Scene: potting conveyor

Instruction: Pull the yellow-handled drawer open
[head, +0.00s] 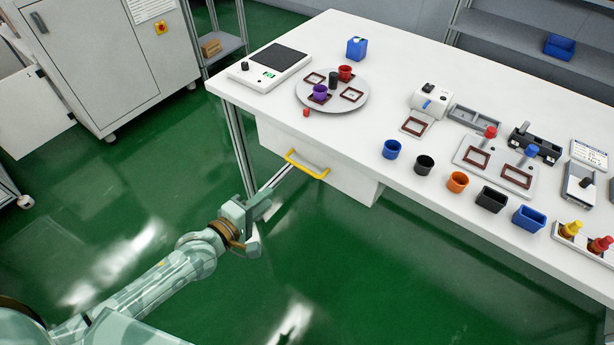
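The white drawer (343,184) hangs under the front edge of the white table and looks closed. Its yellow handle (318,173) is a bar across the drawer front. My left gripper (289,168) reaches up from the lower left, with its thin fingers at the left part of the handle. The fingers look close together; I cannot tell whether they touch or grip the bar. My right gripper is not in view.
The white table (395,70) carries a round plate (340,104) with cups, a scale (270,67), and several pots near its front edge, including a blue pot (391,149). A grey cabinet (110,60) stands at the left. The green floor before the drawer is clear apart from my arm.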

